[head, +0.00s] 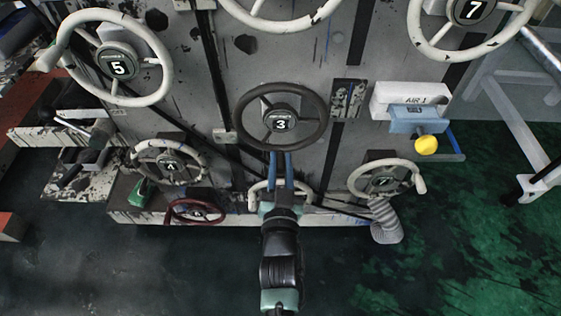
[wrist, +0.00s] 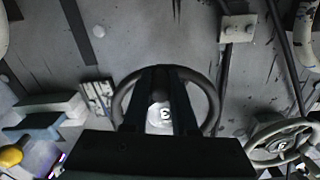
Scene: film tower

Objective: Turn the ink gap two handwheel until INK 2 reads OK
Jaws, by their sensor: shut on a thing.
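A dark handwheel (head: 281,124) marked 3 is on the grey panel in the middle of the head view. It also shows in the wrist view (wrist: 160,118), upside down. My gripper (head: 280,155) reaches up from below, its blue fingers at the wheel's lower rim. In the wrist view the dark fingers (wrist: 163,72) lie across the wheel. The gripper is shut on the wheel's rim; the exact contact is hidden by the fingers. The small writing on the hub is too small to read, so I cannot tell whether this is ink gap two. No INK 2 reading is visible.
Pale handwheels 5 (head: 118,66) and 7 (head: 474,10) are above. Smaller wheels sit low left (head: 170,167) and right (head: 384,180), with a red wheel (head: 196,211). A white AIR 1 box (head: 410,100) and yellow knob (head: 425,145) stick out right.

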